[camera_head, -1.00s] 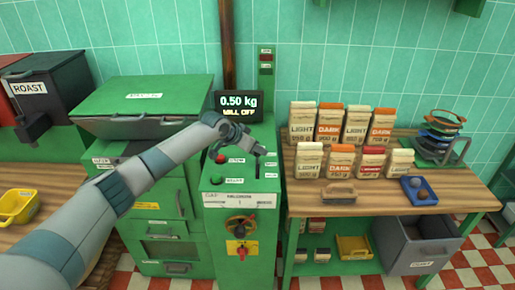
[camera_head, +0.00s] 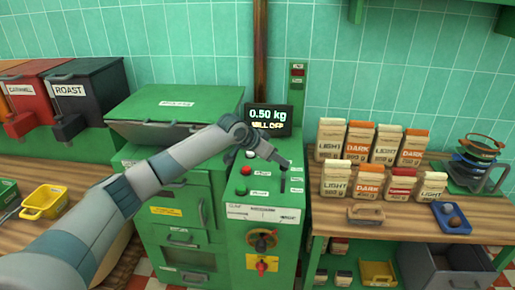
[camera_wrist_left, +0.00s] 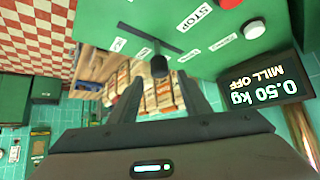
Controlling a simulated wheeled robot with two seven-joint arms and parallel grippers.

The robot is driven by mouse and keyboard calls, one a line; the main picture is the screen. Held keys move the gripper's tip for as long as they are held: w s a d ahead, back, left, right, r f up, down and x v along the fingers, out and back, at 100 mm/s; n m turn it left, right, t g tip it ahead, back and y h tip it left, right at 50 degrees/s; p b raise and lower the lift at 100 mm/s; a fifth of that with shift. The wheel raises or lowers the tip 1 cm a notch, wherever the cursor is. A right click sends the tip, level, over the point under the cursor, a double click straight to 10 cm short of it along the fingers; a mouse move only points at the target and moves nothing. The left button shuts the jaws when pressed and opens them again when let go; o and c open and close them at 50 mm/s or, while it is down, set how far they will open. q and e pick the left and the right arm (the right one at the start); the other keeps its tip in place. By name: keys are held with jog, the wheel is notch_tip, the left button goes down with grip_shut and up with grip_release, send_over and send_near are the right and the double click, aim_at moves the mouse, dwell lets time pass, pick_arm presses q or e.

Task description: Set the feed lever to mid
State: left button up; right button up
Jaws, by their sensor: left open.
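The feed lever shows in the left wrist view as a black knob (camera_wrist_left: 160,66) on a dark slot in the green machine panel, with small white labels beside the slot. Their words are too small to read for certain. In the head view the machine's top panel (camera_head: 262,188) carries the slot under my left gripper (camera_head: 272,155), which partly hides the lever. In the left wrist view the gripper (camera_wrist_left: 158,95) is open, its dark fingers on either side of the knob's line, with the knob just beyond them. Contact cannot be told. My right gripper is not in view.
The display (camera_head: 268,120) reads 0.50 kg, MILL OFF. A red button (camera_head: 246,171) and a green button (camera_head: 240,190) are beside the slot. Coffee bags (camera_head: 368,182) stand on the wooden table to the right. A yellow bin (camera_head: 45,202) is at left.

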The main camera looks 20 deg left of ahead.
pick_arm(q)
jog(key=b+v, duration=0.3)
jog(key=v, duration=0.9)
jog(key=shift+d+f, duration=0.1)
jog(key=shift+f, duration=0.05)
